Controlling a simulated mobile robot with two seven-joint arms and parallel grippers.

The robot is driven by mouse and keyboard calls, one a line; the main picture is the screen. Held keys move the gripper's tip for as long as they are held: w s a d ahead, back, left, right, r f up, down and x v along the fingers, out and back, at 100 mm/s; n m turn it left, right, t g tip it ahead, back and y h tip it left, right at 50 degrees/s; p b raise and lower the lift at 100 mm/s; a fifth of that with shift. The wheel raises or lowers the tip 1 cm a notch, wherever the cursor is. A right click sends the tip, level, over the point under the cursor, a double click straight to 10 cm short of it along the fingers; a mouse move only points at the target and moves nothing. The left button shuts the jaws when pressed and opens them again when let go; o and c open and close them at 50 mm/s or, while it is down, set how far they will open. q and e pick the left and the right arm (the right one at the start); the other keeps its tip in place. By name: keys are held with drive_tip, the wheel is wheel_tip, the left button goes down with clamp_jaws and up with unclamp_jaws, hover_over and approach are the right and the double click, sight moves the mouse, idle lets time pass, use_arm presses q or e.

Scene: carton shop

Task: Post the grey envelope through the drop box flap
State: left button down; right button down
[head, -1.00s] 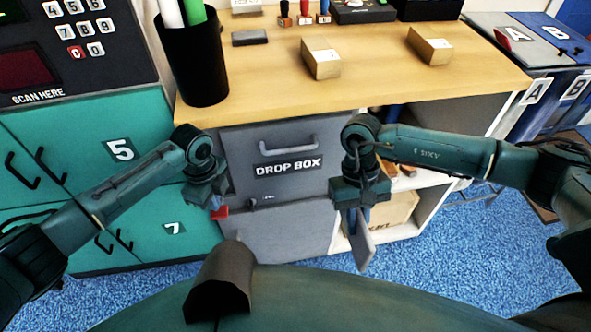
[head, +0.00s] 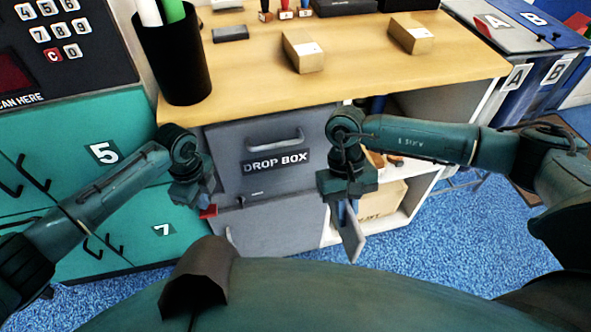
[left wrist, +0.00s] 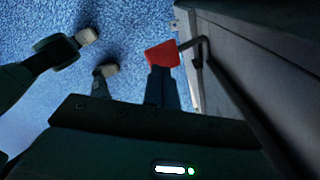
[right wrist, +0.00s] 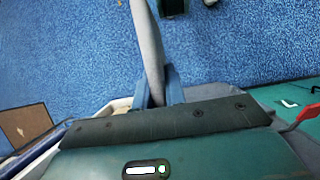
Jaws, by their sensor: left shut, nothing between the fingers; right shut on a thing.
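The grey drop box (head: 255,185) stands under the table top, with a labelled front flap and a bar handle (head: 275,138). The flap looks closed. My right gripper (head: 345,210) is shut on the grey envelope (head: 353,241), which hangs down in front of the box's right edge. In the right wrist view the envelope (right wrist: 150,45) appears as a thin edge between the fingers. My left gripper (head: 202,207) is shut and empty at the box's left side. A red lever end (left wrist: 162,55) is at its fingertips; whether they touch it I cannot tell.
Teal lockers (head: 90,190) stand left of the box. The wooden table top (head: 355,75) holds a black pen cup (head: 172,62) and small cartons (head: 303,50). An open shelf (head: 425,185) is to the right. Blue carpet (head: 440,250) is clear at the right front.

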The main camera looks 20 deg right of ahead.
drive_tip(key=w+a+r+m+t+y, duration=0.2)
drive_tip(key=w+a+r+m, duration=0.3)
drive_tip(key=r+m, duration=0.55)
drive_tip(key=w+a+r+m+t+y, duration=0.25)
drive_tip(key=a+r+m, duration=0.4)
drive_tip(key=r, duration=0.75)
drive_tip(key=shift+m, duration=0.5)
drive_tip(key=shift+w+d+f, duration=0.1)
drive_tip(key=shift+w+f, duration=0.4)
drive_tip(key=shift+w, duration=0.3)
drive_tip(key=shift+w+f, duration=0.55)
drive_tip(key=shift+w, duration=0.2)
drive_tip(key=shift+w+d+f, duration=0.1)
drive_tip(key=shift+w+f, duration=0.4)
drive_tip(key=shift+w, duration=0.3)
use_arm(q)
drive_tip(key=shift+f, duration=0.15)
